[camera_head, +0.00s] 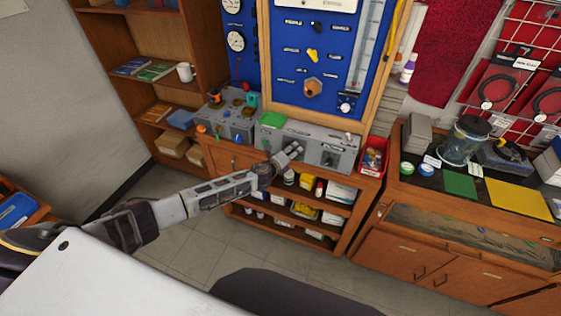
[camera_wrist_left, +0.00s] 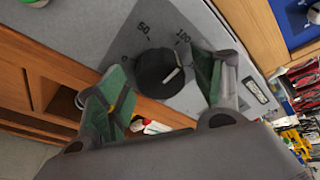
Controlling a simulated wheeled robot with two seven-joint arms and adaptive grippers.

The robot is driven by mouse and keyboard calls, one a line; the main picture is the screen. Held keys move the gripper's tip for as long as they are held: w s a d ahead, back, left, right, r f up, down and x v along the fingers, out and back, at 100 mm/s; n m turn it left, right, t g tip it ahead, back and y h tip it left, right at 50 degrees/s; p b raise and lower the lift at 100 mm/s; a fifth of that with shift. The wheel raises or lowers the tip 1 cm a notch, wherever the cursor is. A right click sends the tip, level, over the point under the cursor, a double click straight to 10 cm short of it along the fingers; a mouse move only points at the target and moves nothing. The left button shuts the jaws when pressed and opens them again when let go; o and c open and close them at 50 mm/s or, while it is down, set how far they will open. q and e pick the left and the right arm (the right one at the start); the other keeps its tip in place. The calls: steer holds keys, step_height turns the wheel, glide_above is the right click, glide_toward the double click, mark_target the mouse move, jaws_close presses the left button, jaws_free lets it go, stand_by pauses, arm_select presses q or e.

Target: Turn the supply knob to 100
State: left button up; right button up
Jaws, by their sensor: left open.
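The supply knob (camera_wrist_left: 158,68) is a round black knob with a short white pointer line near its right side. It sits on a grey dial plate (camera_wrist_left: 188,98) printed with 50 and 100 above it. The pointer lies to the lower right of the 100 print; its exact reading is unclear. My left gripper (camera_wrist_left: 163,74) is open, with one green-padded finger on each side of the knob; I cannot tell whether either touches it. In the head view my left gripper (camera_head: 296,149) is at the front of the grey bench panel (camera_head: 340,141) and hides the knob. My right gripper is not in view.
A blue gauge board (camera_head: 282,45) rises behind the panel. A red bin (camera_head: 373,158) stands to its right and a second grey box (camera_head: 228,118) to its left. Open shelves (camera_head: 318,226) with bottles and boxes lie below. A side counter (camera_head: 480,212) is at right.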

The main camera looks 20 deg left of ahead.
arm_select(q)
steer(key=v, duration=1.1)
steer(key=shift+s, duration=0.3)
stand_by(0.8)
